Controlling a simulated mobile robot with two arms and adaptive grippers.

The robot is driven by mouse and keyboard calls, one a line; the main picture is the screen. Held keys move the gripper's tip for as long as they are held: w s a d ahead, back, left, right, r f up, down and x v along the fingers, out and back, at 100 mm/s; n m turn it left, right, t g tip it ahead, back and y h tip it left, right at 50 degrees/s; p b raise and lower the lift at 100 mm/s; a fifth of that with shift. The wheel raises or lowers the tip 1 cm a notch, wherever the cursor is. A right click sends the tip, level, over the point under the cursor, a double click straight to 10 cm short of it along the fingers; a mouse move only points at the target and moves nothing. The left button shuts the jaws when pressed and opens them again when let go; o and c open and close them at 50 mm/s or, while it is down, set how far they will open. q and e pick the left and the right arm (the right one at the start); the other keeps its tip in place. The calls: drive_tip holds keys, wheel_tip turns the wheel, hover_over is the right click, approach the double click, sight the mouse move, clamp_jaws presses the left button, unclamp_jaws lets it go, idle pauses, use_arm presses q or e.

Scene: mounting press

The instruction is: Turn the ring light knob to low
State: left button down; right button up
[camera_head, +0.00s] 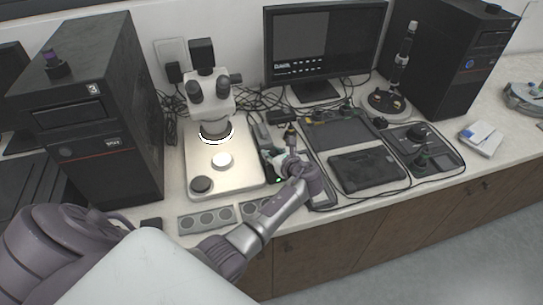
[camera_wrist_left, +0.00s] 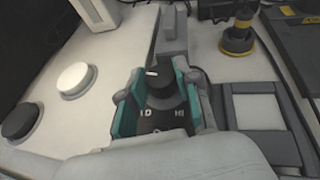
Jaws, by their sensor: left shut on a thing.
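The ring light knob (camera_wrist_left: 160,90) is black and round, with a white pointer mark at its upper left in the left wrist view. Below it the control box (camera_wrist_left: 163,125) carries "LO" at the left and "HI" at the right. My left gripper (camera_wrist_left: 157,97) has its teal-padded fingers on either side of the knob, shut on it. In the head view my left gripper (camera_head: 284,166) is at the box right of the microscope, hiding the knob. The ring light (camera_head: 217,137) glows around the microscope's (camera_head: 210,100) lens. My right gripper is not in view.
The microscope base (camera_head: 234,180) stands left of the gripper, with a black disc (camera_head: 201,185) on it. Cables and a monitor (camera_head: 325,40) are behind.

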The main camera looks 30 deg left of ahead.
sight(274, 152)
use_arm(q)
drive_tip(key=shift+w+d+f+n+g+y+b, duration=0.1)
drive_tip(key=shift+w+f+n+g+y+b, duration=0.1)
drive_tip(key=shift+n+g+y+b, duration=0.25)
drive_tip(key=n+g+b, duration=0.2)
drive_tip(key=b, duration=0.1)
drive_tip(key=n+g+b, duration=0.2)
drive_tip(key=g+b, duration=0.1)
drive_tip(key=b, duration=0.1)
drive_tip(key=n+g+b, duration=0.3)
drive_tip(key=shift+w+f+y+b, duration=0.1)
drive_tip(key=shift+w+y+b, duration=0.15)
drive_tip(key=shift+b, duration=0.05)
drive_tip(key=shift+r+n+g+b, duration=0.2)
drive_tip(key=shift+n+g+b, duration=0.25)
drive_tip(key=shift+g+b, duration=0.3)
drive_tip(key=c, duration=0.8)
unclamp_jaws()
drive_tip(key=shift+r, duration=0.15)
wheel_tip(274, 152, up, 10)
drive_tip(key=shift+f, duration=0.1)
